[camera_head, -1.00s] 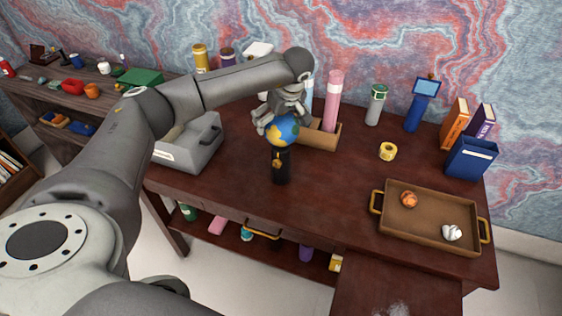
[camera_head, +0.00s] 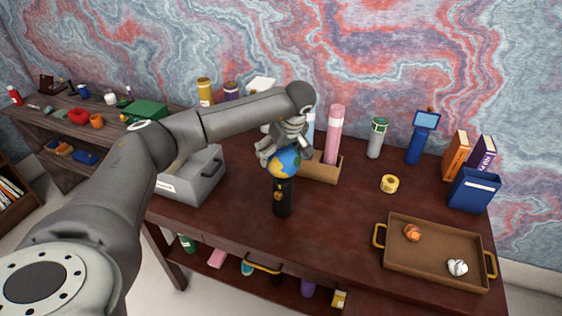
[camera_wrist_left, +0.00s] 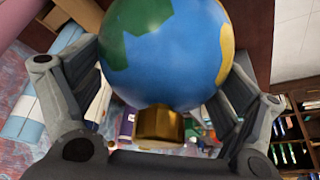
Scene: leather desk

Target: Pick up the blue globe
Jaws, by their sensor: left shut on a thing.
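The blue globe (camera_head: 284,163) has green and yellow land patches. In the head view it shows directly above a black cylinder (camera_head: 282,198) with a gold mark; I cannot tell whether the two touch. My left gripper (camera_head: 272,152) reaches the globe from behind and the left and is shut on it. In the left wrist view the globe (camera_wrist_left: 165,50) fills the space between the two fingers, with a gold-brown block-like part (camera_wrist_left: 159,125) below it in the picture. My right gripper is not in view.
A brown tray (camera_head: 437,271) with an orange ball and a white ball is at the front right. A grey box (camera_head: 196,183) stands to the left. A wooden holder (camera_head: 322,168) with pink and light-blue rolls is behind the globe. The desk's middle right is mostly clear.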

